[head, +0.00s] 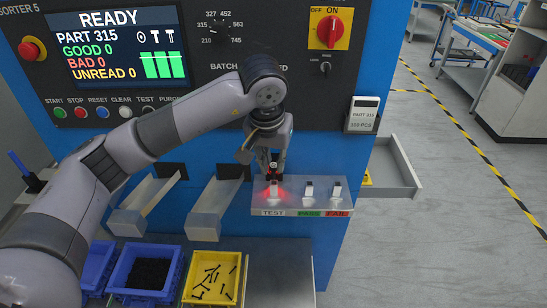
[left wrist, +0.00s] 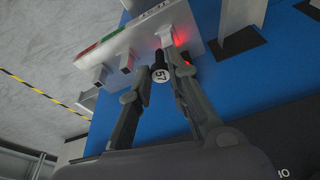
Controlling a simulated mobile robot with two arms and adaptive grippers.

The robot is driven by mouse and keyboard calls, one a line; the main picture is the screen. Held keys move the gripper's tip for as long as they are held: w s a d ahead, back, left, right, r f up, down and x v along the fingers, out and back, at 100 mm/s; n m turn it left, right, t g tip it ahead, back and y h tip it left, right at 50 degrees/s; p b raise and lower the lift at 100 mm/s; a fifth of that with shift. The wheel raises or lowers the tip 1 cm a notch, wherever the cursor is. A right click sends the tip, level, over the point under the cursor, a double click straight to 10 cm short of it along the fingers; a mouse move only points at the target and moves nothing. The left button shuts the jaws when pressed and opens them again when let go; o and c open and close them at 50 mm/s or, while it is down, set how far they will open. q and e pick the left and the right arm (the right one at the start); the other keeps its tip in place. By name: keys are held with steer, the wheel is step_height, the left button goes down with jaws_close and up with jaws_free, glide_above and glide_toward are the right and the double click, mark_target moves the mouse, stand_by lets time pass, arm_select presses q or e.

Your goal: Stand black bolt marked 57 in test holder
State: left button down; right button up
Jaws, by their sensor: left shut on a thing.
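My left gripper (head: 272,172) points down over the test holder (head: 274,190), the leftmost of three small holders on a pale shelf labelled TEST, PASS and FAIL. It is shut on the black bolt marked 57. In the left wrist view the bolt's head (left wrist: 160,75) faces the camera with the number readable, between the fingers. A red glow lights the holder and the nearby finger. My right gripper is not in view.
The pass holder (head: 308,190) and fail holder (head: 337,190) stand empty to the right. Two metal chutes (head: 215,205) are at the left. A yellow bin (head: 240,258) of black bolts and a blue bin (head: 176,272) stand below. An open drawer (head: 400,180) juts out at right.

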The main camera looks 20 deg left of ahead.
arm_select(q)
steer(key=shift+w+a+f, duration=0.25)
steer(key=shift+w+f, duration=0.05)
steer(key=shift+w, duration=0.5)
steer(key=shift+w+a+f, duration=0.2)
steer(key=shift+w+f, duration=0.05)
steer(key=shift+w, duration=0.5)
steer(key=shift+w+a+f, duration=0.25)
steer(key=shift+w+f, duration=0.05)
steer(key=shift+w, duration=0.5)
